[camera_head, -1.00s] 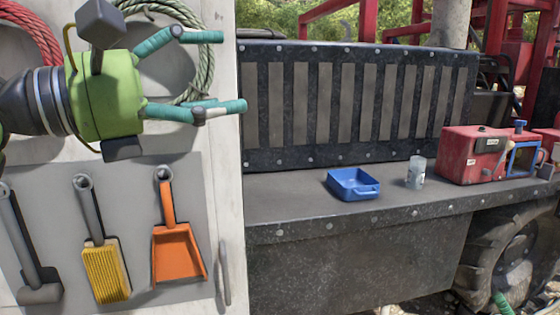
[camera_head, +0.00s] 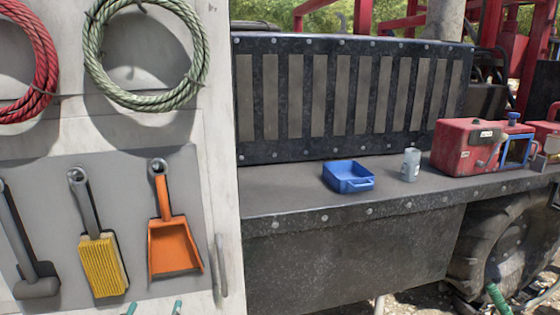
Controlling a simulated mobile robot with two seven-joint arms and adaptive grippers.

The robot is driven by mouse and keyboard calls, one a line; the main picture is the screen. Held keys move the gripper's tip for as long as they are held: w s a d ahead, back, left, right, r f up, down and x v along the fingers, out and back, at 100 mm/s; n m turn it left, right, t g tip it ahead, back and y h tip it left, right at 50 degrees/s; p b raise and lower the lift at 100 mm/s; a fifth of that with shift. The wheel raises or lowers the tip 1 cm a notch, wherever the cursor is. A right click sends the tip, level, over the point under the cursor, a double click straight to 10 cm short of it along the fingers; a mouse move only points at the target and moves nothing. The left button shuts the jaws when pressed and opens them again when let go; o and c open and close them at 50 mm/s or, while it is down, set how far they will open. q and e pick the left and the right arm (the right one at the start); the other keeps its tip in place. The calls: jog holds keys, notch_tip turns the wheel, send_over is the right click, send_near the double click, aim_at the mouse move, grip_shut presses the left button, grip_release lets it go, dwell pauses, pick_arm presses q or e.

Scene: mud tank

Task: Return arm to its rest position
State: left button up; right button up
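Only the two teal fingertips of my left gripper (camera_head: 154,308) show, at the bottom edge of the head view. They stand apart with nothing visible between them, below the yellow brush and the orange dustpan. The rest of that gripper and its arm are out of frame.
A white panel holds a red rope coil (camera_head: 28,65), a green rope coil (camera_head: 97,75), a yellow brush (camera_head: 101,265) and an orange dustpan (camera_head: 173,247). The dark ledge (camera_head: 280,195) carries a blue tray (camera_head: 345,184), a grey cup (camera_head: 410,165) and a red machine (camera_head: 462,150).

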pick_arm(q)
jog(key=s+d+f+n+g+h, duration=0.1)
jog(key=s+d+f+g, duration=0.1)
jog(key=s+f+g, duration=0.65)
jog(key=s+d+f+n+g+h, duration=0.2)
jog(key=s+f+g, duration=0.1)
jog(key=s+f, duration=1)
jog(key=s+f+g+b, duration=0.1)
jog(key=s+f+b, duration=0.1)
jog(key=f, duration=1.1)
jog(key=s+f+g+b, duration=0.1)
jog(key=s+f+b, duration=0.1)
jog(key=f, duration=1.2)
jog(key=s+a+f+b, duration=0.2)
jog(key=s+f+b, duration=0.1)
jog(key=s+f, duration=1.2)
jog(key=shift+s+a+f+m+g+y, duration=0.3)
jog(key=shift+a+f+m+g, duration=0.1)
jog(key=shift+f, duration=0.15)
pick_arm(e)
notch_tip(320, 180, down, 7)
jog(key=shift+s, duration=0.25)
pick_arm(q)
jog(key=shift+d, duration=0.1)
